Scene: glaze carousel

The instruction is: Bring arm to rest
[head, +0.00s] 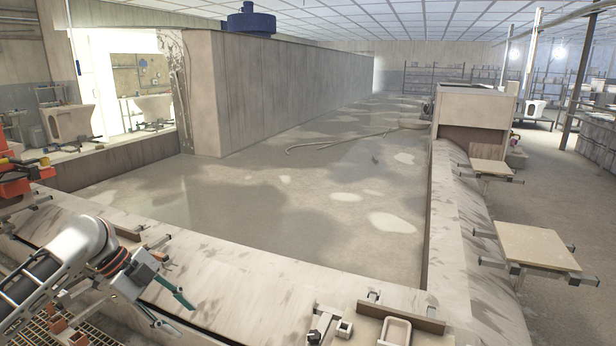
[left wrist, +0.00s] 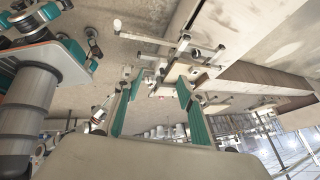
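My left arm (head: 80,245) comes in from the left in the head view. Its left gripper (head: 186,320) hangs low over the near ledge, with its teal fingers spread apart. In the left wrist view the gripper (left wrist: 154,80) also shows two teal fingers apart, with nothing held between them. My right gripper does not show clearly in either view.
A pale ledge (head: 250,290) runs across the front, with a small white basin (head: 396,331) and metal brackets on it. A square board (head: 535,246) stands out at the right. A wide grey wet floor (head: 270,200) lies behind the ledge. An orange device (head: 22,178) is at the left edge.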

